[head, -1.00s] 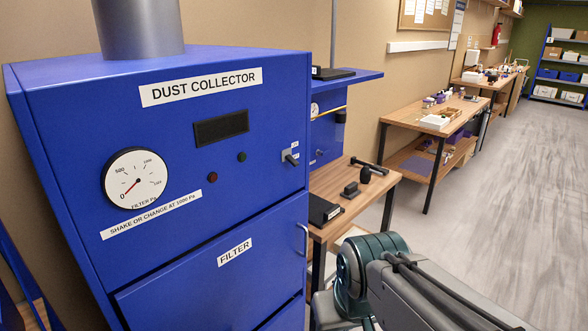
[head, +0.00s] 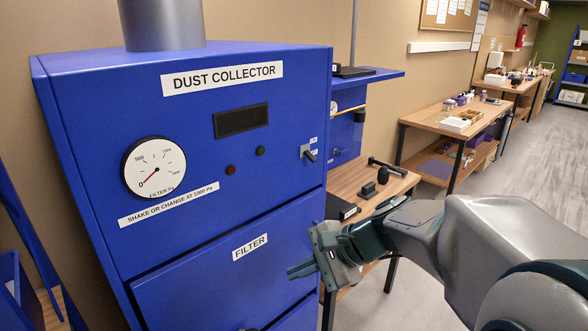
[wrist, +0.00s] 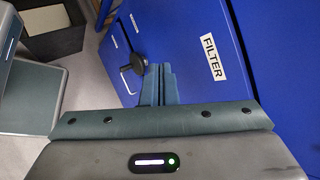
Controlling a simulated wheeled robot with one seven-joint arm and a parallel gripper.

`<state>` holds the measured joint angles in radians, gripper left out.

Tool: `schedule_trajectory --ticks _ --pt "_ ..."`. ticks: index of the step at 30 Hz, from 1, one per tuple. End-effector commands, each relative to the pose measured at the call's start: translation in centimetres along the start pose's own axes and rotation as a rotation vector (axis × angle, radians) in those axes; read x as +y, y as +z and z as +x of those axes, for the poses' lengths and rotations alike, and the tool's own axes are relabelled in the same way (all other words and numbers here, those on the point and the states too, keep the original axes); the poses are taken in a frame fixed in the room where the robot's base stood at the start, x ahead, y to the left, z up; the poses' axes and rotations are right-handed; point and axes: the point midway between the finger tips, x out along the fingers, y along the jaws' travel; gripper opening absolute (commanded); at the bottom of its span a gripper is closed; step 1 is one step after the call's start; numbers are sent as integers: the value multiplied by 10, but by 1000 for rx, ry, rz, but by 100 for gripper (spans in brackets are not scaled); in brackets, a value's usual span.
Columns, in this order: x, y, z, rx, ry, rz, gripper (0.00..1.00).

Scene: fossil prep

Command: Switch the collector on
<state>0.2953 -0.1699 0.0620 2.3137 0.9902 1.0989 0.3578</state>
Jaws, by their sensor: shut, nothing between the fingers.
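The dust collector (head: 90,110) is a blue cabinet filling the left of the head view; its blue front also fills much of the wrist view (wrist: 190,25). Its toggle switch (head: 309,154) is a dark lever on a light plate at the panel's right edge, tilted down and right; its small labels are unreadable. The display (head: 241,121) is blank, and the red lamp (head: 230,169) and green lamp (head: 261,151) look dark. The gauge needle (head: 150,174) points at 0. My gripper (head: 292,271) is shut and empty, below the switch before the FILTER door; its fingers also show in the wrist view (wrist: 160,75).
A wooden bench (head: 345,182) with dark tools stands right of the collector, behind my arm. The wrist view shows a black knob (wrist: 139,63) and a pale door handle (wrist: 127,80) near the fingers. Open floor (head: 505,160) lies at the right.

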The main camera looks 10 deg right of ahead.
Motion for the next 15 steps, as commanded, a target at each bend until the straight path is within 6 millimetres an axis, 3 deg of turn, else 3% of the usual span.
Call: schedule_trajectory --ticks 8,15 --pt "-67 -39 -9 -178 -296 401 0" --pt "-118 -92 -40 -349 -570 703 0"
